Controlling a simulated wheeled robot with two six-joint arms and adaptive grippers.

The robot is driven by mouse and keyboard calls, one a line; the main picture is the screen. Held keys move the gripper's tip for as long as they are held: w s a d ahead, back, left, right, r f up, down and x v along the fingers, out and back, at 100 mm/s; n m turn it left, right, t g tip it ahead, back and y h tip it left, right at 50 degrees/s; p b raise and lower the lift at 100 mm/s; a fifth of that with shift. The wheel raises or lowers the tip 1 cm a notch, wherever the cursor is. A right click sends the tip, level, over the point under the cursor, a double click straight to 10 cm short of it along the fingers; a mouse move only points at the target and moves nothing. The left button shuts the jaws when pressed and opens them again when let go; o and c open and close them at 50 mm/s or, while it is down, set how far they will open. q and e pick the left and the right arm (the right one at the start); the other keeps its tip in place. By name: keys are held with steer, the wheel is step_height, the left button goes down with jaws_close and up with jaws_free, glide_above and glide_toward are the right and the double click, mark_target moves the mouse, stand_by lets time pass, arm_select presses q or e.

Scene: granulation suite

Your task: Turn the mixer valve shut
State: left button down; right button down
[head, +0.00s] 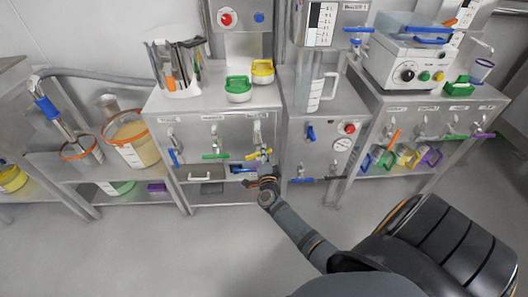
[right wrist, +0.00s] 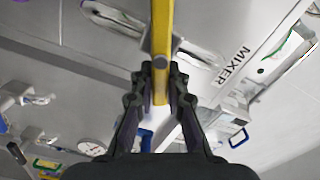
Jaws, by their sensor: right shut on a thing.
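The mixer valve has a yellow lever (right wrist: 162,32), which runs up and down the right wrist view. A MIXER label (right wrist: 232,64) is on the steel panel to its right. In the head view the yellow lever (head: 259,155) shows small and roughly level, low on the front of the middle cabinet. My right gripper (head: 266,172) is at this lever from below and in front. In the right wrist view my right gripper (right wrist: 160,92) has its fingers closed on both sides of the lever. My left gripper is not in view.
Beside it on the same cabinet (head: 160,105) are a green lever (head: 215,156) and a blue lever (head: 173,158). The floor (head: 225,245) in front is clear.

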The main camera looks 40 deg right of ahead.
steer(key=shift+f+m+b, duration=0.3)
steer(key=shift+f+m, duration=0.1)
steer(key=shift+m, duration=0.8)
steer(key=shift+s+f+m, duration=0.1)
steer(key=shift+f+m, duration=0.1)
steer(key=shift+m, duration=0.7)
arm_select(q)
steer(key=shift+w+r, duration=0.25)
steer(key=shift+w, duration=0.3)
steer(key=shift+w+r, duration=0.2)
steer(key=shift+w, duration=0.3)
arm_select(e)
steer(key=shift+m, duration=0.3)
steer(key=c, duration=1.3)
jaws_free()
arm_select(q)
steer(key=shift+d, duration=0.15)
